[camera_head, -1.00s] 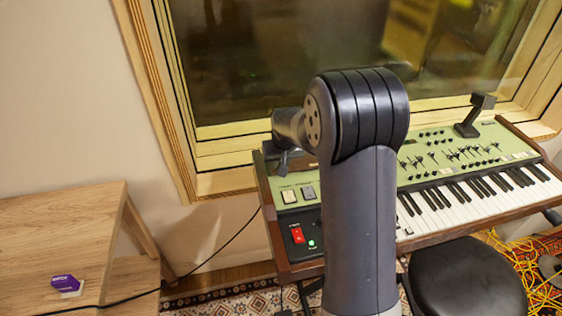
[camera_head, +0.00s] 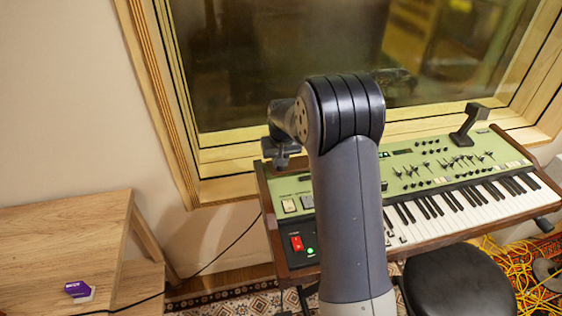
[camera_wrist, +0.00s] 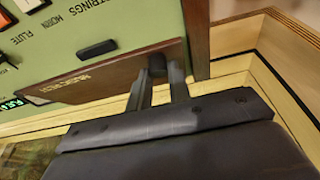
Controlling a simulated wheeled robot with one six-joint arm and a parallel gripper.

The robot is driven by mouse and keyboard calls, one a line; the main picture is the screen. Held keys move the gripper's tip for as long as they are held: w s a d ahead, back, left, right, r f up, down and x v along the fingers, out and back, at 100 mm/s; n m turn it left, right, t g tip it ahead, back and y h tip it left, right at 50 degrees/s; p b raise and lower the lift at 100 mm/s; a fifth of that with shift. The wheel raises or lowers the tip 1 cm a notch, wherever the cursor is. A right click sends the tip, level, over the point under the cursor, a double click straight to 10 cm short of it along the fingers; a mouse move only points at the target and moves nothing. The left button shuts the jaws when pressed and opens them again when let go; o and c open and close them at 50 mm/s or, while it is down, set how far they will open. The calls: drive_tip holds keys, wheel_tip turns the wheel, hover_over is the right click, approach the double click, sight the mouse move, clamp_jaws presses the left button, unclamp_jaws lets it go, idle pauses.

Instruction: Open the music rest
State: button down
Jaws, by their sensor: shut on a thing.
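The music rest (camera_wrist: 105,77) is a brown panel with lettering in the wrist view, lying tilted beside the green control panel. A dark round knob (camera_wrist: 157,64) sits at its edge. My gripper (camera_wrist: 163,82) is shut on this knob, one finger on each side. In the head view my gripper (camera_head: 281,152) is at the back left of the green-topped keyboard (camera_head: 445,165), in front of the window frame. My own arm hides much of the keyboard's back left and the music rest there, so how far the rest stands open cannot be told.
A wooden table (camera_head: 60,235) with a purple box (camera_head: 78,289) stands at the left. A window (camera_head: 290,60) lies close behind the keyboard. A black stool (camera_head: 462,282) stands in front. A black stand (camera_head: 468,125) rises at the keyboard's back right. Yellow cable (camera_head: 505,280) lies right.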

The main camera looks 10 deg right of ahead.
drive_tip(key=w+r, duration=0.1)
drive_tip(key=w+r+p, duration=0.1)
drive_tip(key=shift+w+r, duration=0.15)
drive_tip(key=shift+w, duration=0.2)
drive_tip(key=shift+w+r+p, duration=0.3)
drive_tip(key=shift+w+p, duration=0.1)
drive_tip(key=shift+w, duration=0.3)
drive_tip(key=c, duration=2.2)
unclamp_jaws()
drive_tip(key=shift+w+r+p, duration=0.1)
drive_tip(key=shift+w+p, duration=0.3)
drive_tip(key=shift+w, duration=0.7)
drive_tip(key=c, duration=2)
unclamp_jaws()
drive_tip(key=o, duration=0.7)
drive_tip(key=shift+s, duration=0.1)
drive_tip(key=v, duration=1)
drive_tip(key=shift+r+b, duration=0.25)
drive_tip(key=shift+b, duration=0.15)
drive_tip(key=shift+s, duration=0.2)
